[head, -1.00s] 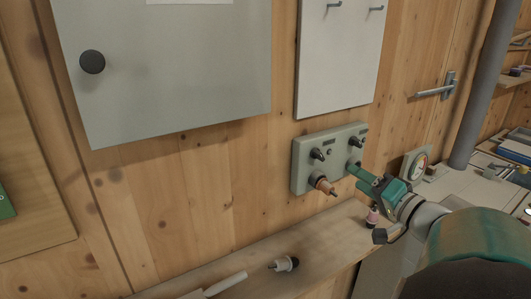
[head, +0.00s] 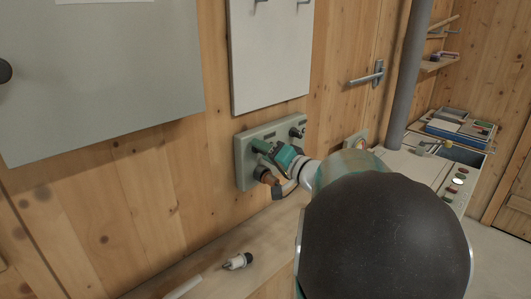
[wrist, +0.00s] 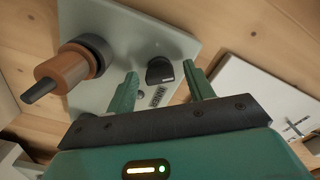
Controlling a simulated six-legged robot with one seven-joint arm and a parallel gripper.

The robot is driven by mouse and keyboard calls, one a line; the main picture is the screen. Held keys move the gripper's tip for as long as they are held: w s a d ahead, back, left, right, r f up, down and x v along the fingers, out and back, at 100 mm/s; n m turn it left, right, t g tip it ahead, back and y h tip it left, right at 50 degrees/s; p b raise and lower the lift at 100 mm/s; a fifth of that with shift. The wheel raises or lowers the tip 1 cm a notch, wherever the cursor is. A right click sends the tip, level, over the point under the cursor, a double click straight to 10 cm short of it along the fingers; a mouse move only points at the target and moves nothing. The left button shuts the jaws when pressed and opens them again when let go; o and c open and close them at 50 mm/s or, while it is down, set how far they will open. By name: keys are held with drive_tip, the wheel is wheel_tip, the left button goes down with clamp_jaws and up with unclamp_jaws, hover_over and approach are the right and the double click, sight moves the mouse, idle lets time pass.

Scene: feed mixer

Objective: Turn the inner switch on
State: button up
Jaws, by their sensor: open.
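The grey switch panel (head: 242,165) is on the wooden wall in the head view; its face also shows in the wrist view (wrist: 125,40). The inner switch (wrist: 160,71) is a small black knob above a label reading INNER. My gripper (wrist: 162,83) is open, with one green finger on each side of the knob in the picture. I cannot tell whether the fingers touch it. In the head view my gripper (head: 263,147) is at the panel's left part and hides this knob. Another black knob (head: 297,132) shows at the panel's right.
An orange plug (wrist: 68,70) sits in a dark socket beside the inner switch, close to my fingers. A loose white and black plug (head: 238,261) lies on the wooden shelf below. A grey cabinet (head: 100,80) and a white board (head: 270,55) are on the wall above.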

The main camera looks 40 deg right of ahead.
drive_tip(key=c, duration=1)
drive_tip(key=shift+m, duration=0.3)
drive_tip(key=m, duration=0.9)
drive_tip(key=shift+m, duration=2.1)
